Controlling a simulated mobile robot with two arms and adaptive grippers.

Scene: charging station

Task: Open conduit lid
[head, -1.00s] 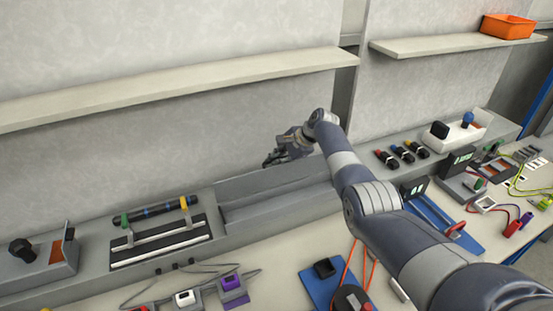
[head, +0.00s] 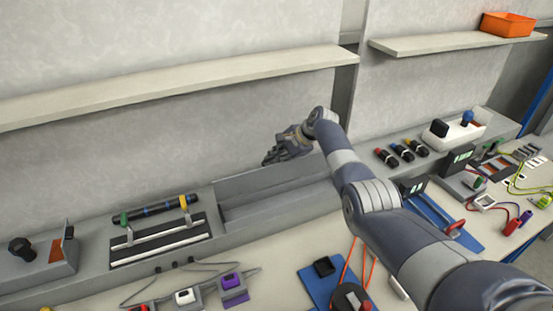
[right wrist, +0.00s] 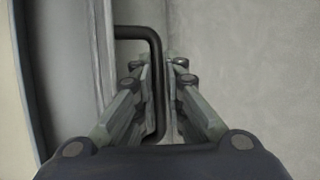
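The grey conduit (head: 285,207) runs along the back of the bench, and its trough shows open at the middle. The grey lid (head: 240,186) appears tilted up along the trough's back edge; its exact angle is hard to tell. My right gripper (head: 273,157) is at the lid's upper edge near the wall, small in the head view. In the right wrist view, a black bar handle (right wrist: 157,60) runs between the fingers of my right gripper (right wrist: 162,78), which look closed on it. My left gripper is not in view.
A shelf (head: 180,88) crosses the wall above my right gripper. A rack with a dark rod (head: 158,210) stands left of the trough. Coloured connectors (head: 402,152) sit on the right ledge. A blue board (head: 318,285) lies below my right arm.

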